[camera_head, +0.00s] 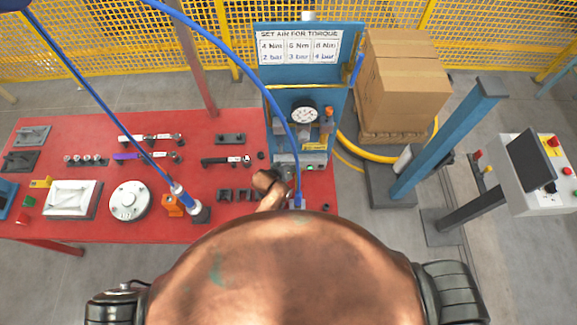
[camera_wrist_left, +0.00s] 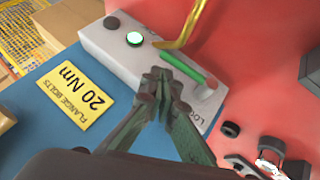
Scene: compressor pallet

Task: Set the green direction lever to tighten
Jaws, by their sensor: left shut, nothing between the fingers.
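The green direction lever (camera_wrist_left: 185,66) lies slanted across the top of a pale grey box (camera_wrist_left: 112,45) in the left wrist view. Lettering starting "LOO" is partly visible near its lower right end; the rest is hidden behind my fingers. My left gripper (camera_wrist_left: 160,82) is shut and empty, its tips over the box just beside the lever. I cannot tell whether they touch it. In the head view my left gripper (camera_head: 279,176) is small, at the bench's right part below the blue panel. My right gripper is not in view.
A lit green button (camera_wrist_left: 135,38) and a yellow bent rod (camera_wrist_left: 193,26) are close to the lever. A yellow "20 Nm" label (camera_wrist_left: 76,102) lies on the blue surface. A blue hose (camera_head: 283,112) hangs near the gauge panel (camera_head: 305,114). Tools cover the red bench (camera_head: 100,233).

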